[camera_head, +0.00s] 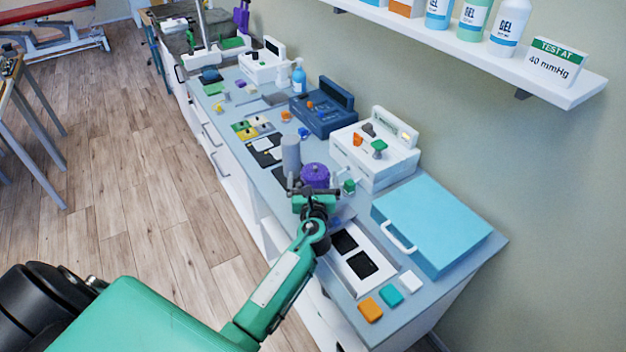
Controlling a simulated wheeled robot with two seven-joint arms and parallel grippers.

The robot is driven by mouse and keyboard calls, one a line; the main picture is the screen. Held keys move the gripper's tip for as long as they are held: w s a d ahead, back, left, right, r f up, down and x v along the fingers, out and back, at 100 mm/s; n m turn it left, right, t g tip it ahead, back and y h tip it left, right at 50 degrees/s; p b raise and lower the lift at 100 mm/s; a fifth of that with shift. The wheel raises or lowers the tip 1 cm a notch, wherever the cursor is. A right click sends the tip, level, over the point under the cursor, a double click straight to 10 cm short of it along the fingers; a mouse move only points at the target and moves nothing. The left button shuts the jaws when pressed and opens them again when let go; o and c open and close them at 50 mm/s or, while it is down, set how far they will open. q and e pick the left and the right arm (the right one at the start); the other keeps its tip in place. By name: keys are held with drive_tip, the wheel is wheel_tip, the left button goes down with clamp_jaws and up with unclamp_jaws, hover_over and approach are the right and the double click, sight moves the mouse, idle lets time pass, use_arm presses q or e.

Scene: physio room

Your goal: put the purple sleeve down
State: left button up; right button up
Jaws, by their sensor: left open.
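The purple sleeve (315,175) is a short, round, ribbed piece near the middle of the blue-grey counter (345,208). My left gripper (314,190) is open, at the near side of the sleeve, and overlaps its lower edge in the picture. The sleeve's underside is hidden by the gripper, so I cannot tell whether it rests on the counter or whether the fingers touch it. A grey cylinder (291,155) stands upright just left of the sleeve. My right gripper is not in view.
A white device (375,155) with knobs and a blue case (432,225) stand along the wall side. A white tray with black pads (362,287) lies nearer, with orange (370,310), teal and white blocks beside it. A shelf of bottles (460,42) overhangs the counter.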

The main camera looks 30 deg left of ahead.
use_arm(q)
drive_tip(key=b+v, duration=0.2)
drive_tip(key=v, duration=0.8)
drive_tip(key=shift+s+d+f, duration=0.1)
drive_tip(key=shift+s+d, duration=0.05)
drive_tip(key=shift+s, duration=0.2)
drive_tip(key=shift+s+d, duration=0.2)
drive_tip(key=shift+s, duration=0.2)
